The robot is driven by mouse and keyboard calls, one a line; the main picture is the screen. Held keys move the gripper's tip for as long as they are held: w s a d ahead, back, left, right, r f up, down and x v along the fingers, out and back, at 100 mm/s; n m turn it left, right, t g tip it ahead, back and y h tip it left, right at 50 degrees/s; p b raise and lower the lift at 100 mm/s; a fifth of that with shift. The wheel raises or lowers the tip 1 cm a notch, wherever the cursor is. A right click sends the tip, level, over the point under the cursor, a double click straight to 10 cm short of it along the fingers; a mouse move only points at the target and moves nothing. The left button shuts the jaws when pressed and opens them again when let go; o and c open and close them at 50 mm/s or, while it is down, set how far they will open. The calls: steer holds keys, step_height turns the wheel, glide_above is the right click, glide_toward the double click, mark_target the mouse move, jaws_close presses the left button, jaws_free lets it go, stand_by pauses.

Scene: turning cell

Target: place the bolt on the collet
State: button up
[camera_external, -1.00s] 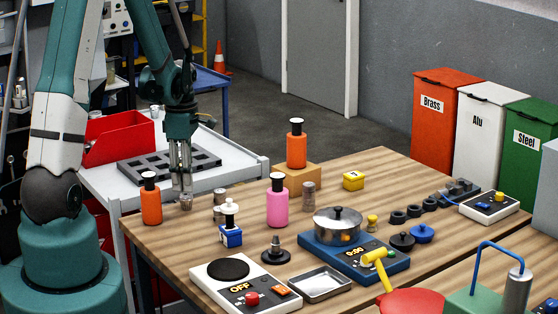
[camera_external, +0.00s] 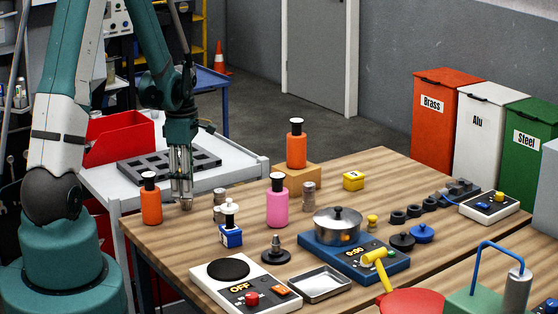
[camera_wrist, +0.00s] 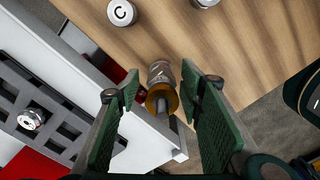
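My gripper (camera_external: 181,199) points down near the left edge of the wooden table. It is open. In the wrist view its green fingers (camera_wrist: 161,78) stand on either side of a small grey metal piece with a brass ring (camera_wrist: 161,75), with gaps on both sides. In the external view only the lower part of this piece (camera_external: 186,206) shows below the fingertips. I cannot tell for sure whether it is the bolt or the collet. Another silver round piece (camera_wrist: 31,119) sits in the dark slotted tray in the wrist view.
An orange bottle (camera_external: 151,205) stands close left of my gripper. The slotted tray (camera_external: 135,171) and red bin (camera_external: 122,139) are on the white cart behind.

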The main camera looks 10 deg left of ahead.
steer(key=shift+r, duration=0.15)
steer(key=shift+r+p, duration=0.3)
steer(key=shift+r, duration=5.7)
steer(key=shift+s+a+r+m, duration=0.3)
steer(key=shift+s+r, duration=0.1)
steer(key=shift+r, duration=0.35)
steer(key=s+a+r+m+t, duration=0.3)
steer(key=s+a+r+m, duration=0.1)
steer(key=s+r+m, duration=0.3)
steer(key=s+a+r+m+t, duration=0.4)
steer(key=s+r+m, duration=0.4)
steer(key=s+m, duration=0.2)
steer(key=s+a, duration=0.1)
steer(key=s, duration=0.1)
steer(key=shift+s, duration=0.3)
